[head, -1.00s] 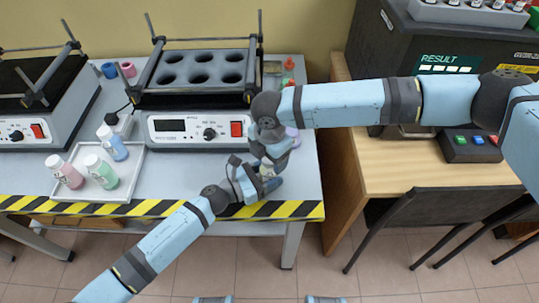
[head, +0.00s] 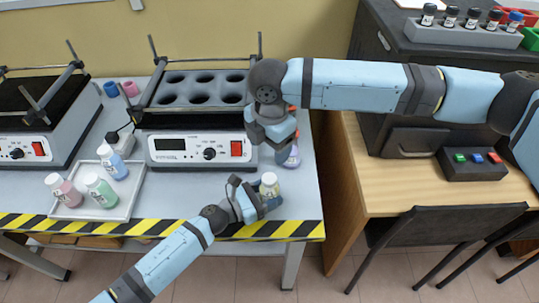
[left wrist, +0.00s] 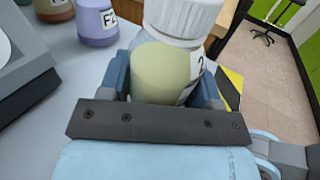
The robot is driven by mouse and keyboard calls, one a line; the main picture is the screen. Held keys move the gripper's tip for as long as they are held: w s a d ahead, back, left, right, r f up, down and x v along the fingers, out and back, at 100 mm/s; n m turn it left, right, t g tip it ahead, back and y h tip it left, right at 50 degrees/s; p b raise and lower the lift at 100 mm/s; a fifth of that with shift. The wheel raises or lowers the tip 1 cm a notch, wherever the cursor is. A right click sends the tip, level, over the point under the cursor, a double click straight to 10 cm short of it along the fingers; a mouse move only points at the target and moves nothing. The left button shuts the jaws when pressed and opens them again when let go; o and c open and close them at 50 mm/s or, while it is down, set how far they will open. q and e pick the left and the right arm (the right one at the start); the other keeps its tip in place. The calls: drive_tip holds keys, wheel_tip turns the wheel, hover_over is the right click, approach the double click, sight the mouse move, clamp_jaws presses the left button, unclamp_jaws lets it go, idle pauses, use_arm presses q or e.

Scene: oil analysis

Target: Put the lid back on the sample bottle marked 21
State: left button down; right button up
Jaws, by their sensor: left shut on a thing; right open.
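The sample bottle (head: 271,188) holds yellowish liquid and stands upright near the front right of the lab table. My left gripper (head: 262,200) is shut around its body. In the left wrist view the bottle (left wrist: 165,72) sits between the fingers, and its label shows a "2" at the right edge, the rest cut off. The white lid (left wrist: 183,14) sits on the bottle's top; it also shows in the head view (head: 269,178). I cannot tell how tight it is. My right gripper (head: 273,135) is open, behind and above the bottle, apart from the lid.
A purple bottle (head: 292,157) stands just behind, under my right gripper. A heater with a holed block (head: 196,148) is to the left. A white tray (head: 128,207) with several capped bottles stands further left. The striped front edge (head: 130,229) is close by.

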idle(0.3)
use_arm(q)
drive_tip(key=shift+c, duration=1.2)
unclamp_jaws()
drive_tip(key=b+v, duration=0.1)
drive_tip(key=v, duration=1.2)
drive_tip(key=shift+s+a, duration=0.2)
drive_tip(key=shift+a, duration=0.15)
